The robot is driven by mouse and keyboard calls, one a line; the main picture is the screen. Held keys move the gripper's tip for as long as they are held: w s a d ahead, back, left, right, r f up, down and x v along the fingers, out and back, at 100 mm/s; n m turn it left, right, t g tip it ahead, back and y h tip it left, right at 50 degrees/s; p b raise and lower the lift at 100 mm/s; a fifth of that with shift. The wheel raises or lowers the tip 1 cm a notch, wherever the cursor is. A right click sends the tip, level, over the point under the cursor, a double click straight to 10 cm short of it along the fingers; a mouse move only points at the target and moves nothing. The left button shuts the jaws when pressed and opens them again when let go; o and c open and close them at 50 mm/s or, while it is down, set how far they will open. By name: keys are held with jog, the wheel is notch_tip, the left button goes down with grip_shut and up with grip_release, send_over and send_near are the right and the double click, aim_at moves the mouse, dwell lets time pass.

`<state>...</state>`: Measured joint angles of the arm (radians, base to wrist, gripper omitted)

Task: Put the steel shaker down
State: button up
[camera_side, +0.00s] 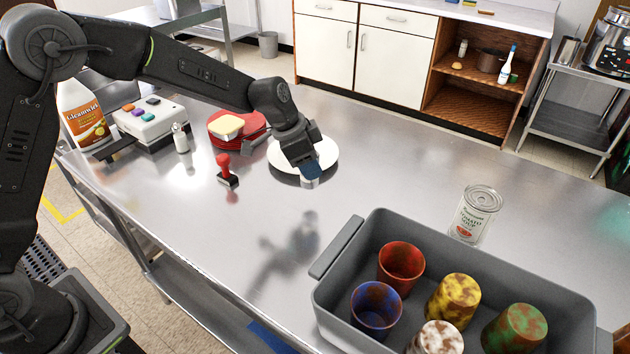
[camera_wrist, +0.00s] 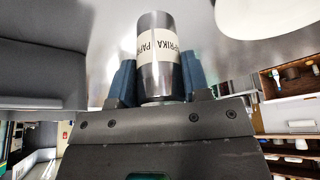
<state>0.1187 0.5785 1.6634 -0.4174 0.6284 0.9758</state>
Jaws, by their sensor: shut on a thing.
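The steel shaker (camera_wrist: 155,80) is a shiny metal cylinder with a cream label reading "PAPRIKA", seen in the wrist view. It stands between the two blue fingers of my gripper (camera_wrist: 157,84), which is shut on it. In the side view my gripper (camera_side: 311,172) is over the steel counter (camera_side: 390,175), in front of the white plate (camera_side: 330,152) in the picture. There the fingers hide most of the shaker, and only a small bright piece shows below them. The arm's shadow falls well apart from the gripper, so the shaker appears held above the counter.
A grey tub (camera_side: 337,246) with several coloured cups stands at front right, a soup can (camera_side: 474,214) behind it. The counter's middle is clear.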

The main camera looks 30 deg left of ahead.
aim_at(317, 185)
jog(key=shift+w+d+f, duration=0.15)
jog(key=shift+d+f, duration=0.25)
jog(key=shift+d, duration=0.2)
jog(key=shift+f, duration=2)
jog(key=o, duration=1)
jog(key=shift+f, duration=0.15)
jog(key=shift+c, duration=0.2)
